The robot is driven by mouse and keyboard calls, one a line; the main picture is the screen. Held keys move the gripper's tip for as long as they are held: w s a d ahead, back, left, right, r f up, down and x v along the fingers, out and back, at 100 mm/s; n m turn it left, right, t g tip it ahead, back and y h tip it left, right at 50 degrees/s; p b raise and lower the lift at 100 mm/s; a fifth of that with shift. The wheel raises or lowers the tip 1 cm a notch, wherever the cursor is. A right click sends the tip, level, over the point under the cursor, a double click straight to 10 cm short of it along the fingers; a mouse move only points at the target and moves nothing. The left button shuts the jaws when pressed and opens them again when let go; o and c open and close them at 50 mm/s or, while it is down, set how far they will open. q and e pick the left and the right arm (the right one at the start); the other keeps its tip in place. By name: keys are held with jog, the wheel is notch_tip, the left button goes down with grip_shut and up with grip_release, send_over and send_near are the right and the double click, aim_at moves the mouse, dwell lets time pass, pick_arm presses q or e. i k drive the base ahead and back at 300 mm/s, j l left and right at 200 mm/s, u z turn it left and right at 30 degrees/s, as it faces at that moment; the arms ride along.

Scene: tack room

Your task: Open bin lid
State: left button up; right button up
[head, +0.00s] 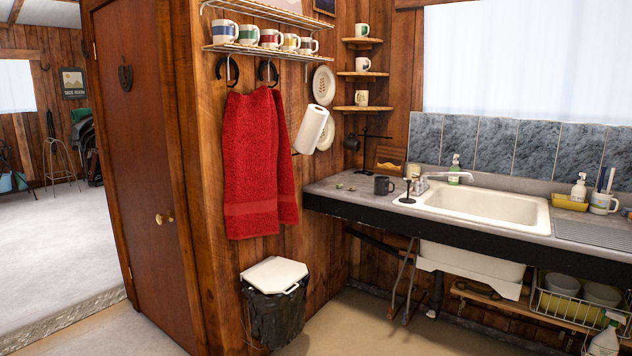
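The bin (276,318) stands on the floor against the wooden wall, below a red towel. It has a dark bag-like body. Its white lid (273,273) lies flat over the top and looks closed, with a handle loop (291,290) at its front right edge. Neither of my grippers shows in the head view, and nothing touches the bin.
A red towel (255,160) hangs above the bin. A wooden door (145,170) with a brass knob (164,218) is to the left. A counter with a white sink (490,206) is to the right, with pipes and a basket (575,310) underneath. Floor between is clear.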

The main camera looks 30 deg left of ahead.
aim_at(278, 275)
jog(key=i+j+u, duration=0.35)
jog(key=i, duration=0.45)
jog(key=i+u, duration=0.35)
jog(key=i, duration=0.4)
jog(key=l, duration=0.1)
